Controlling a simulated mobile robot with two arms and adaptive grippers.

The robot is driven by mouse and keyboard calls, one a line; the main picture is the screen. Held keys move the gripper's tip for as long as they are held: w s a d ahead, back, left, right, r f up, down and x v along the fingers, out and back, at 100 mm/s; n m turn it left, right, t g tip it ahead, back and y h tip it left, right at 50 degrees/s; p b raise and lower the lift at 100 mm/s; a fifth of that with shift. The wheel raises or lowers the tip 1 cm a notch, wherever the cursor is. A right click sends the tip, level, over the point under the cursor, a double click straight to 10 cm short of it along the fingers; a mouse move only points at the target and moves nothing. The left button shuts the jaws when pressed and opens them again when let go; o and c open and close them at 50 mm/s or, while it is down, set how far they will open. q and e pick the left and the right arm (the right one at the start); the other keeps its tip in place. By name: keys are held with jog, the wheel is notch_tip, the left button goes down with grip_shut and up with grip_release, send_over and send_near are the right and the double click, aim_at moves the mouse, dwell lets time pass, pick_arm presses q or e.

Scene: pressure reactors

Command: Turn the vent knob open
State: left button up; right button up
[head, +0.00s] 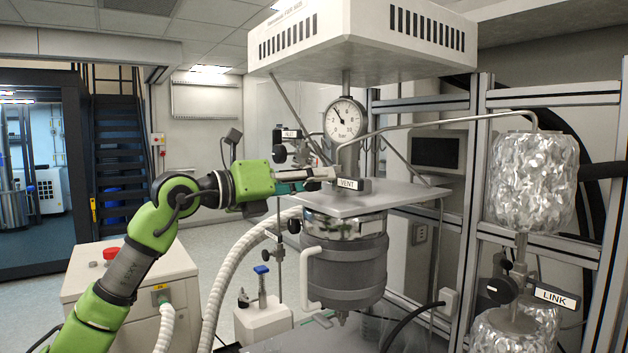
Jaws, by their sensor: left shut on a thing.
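My left gripper (326,174) reaches in from the left at the reactor head, just left of the VENT label (348,184). Its fingers are shut on the vent knob, which they mostly hide, so I cannot tell how far the knob is turned. The pressure reactor (345,262) hangs below a flat metal plate (385,197). A round pressure gauge (344,119) stands above the label. My right gripper is not in view.
Another valve with a black knob (279,154) and an INLET label (290,134) sits just above my gripper. A LINK valve (502,290) is at the lower right, below a foil-wrapped vessel (534,182). A white hose (226,285) runs below my arm.

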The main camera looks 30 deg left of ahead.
aim_at(307, 182)
pick_arm(q)
jog(key=n, duration=0.5)
jog(key=shift+n, duration=0.3)
jog(key=shift+n+p, duration=0.3)
jog(key=shift+n, duration=2)
jog(key=o, duration=1.1)
jog(key=shift+s, duration=0.1)
jog(key=shift+s+a+f, duration=0.15)
jog(key=shift+s+a, duration=0.05)
jog(key=shift+v, duration=1.2)
jog(key=shift+r+v, duration=0.15)
jog(key=shift+v, duration=1.1)
jog(key=shift+r+v, duration=0.1)
jog(key=shift+v, duration=1.1)
